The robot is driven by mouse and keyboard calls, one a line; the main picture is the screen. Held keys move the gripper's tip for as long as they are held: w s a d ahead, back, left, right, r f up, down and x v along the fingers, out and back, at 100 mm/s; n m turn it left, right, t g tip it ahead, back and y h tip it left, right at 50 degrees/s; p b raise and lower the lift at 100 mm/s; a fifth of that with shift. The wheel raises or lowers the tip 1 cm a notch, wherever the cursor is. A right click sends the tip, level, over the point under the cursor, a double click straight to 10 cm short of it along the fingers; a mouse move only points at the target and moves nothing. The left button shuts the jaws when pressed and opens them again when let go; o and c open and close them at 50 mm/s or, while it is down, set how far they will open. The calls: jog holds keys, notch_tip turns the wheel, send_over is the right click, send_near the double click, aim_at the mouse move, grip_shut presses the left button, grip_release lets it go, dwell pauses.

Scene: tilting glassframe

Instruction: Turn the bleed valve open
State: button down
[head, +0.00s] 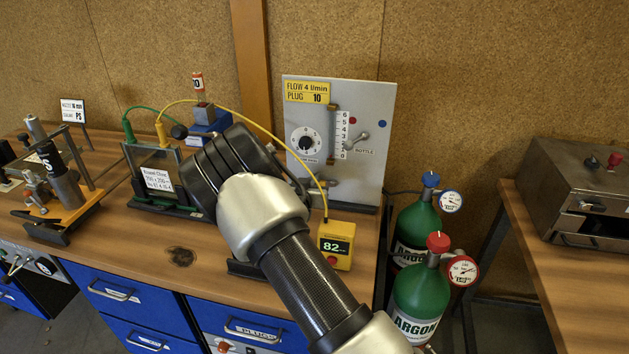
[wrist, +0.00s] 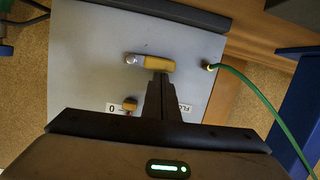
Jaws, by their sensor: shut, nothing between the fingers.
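The bleed valve appears to be the small brass lever with a silver end low on the grey panel. In the head view the lever (head: 317,187) shows just right of my arm, its silver end to the right. In the wrist view, which looks upside down, the lever (wrist: 150,63) lies almost level, silver end at left. My gripper (wrist: 160,76) is shut and empty, its fingertips at the lever's edge near the end away from the silver tip. I cannot tell whether they touch it. In the head view the fingers are hidden behind my arm.
The grey panel (head: 372,100) also carries a dial (head: 306,141), a flow tube (head: 331,120) and a bottle lever (head: 357,136). A green hose (wrist: 250,85) joins the panel beside the lever. A yellow meter (head: 336,245) stands in front. Green argon bottles (head: 421,290) stand right of the bench.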

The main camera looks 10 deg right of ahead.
jog(key=shift+f, duration=0.1)
jog(key=f+n+b, duration=0.1)
jog(key=n, duration=0.1)
jog(key=f+n+h+b, duration=0.1)
jog(key=n, duration=0.1)
jog(key=shift+w+a+f+h, duration=0.15)
jog(key=shift+a+f+h, duration=0.15)
jog(key=shift+a+f, duration=0.1)
jog(key=f+b, duration=0.2)
jog(key=b, duration=0.1)
jog(key=shift+d+f, duration=0.2)
jog(key=shift+d, duration=0.1)
jog(key=shift+s+d+f+b, duration=0.2)
jog(key=shift+f+b, duration=0.1)
jog(key=shift+b, duration=0.25)
jog(key=shift+d+f, duration=0.1)
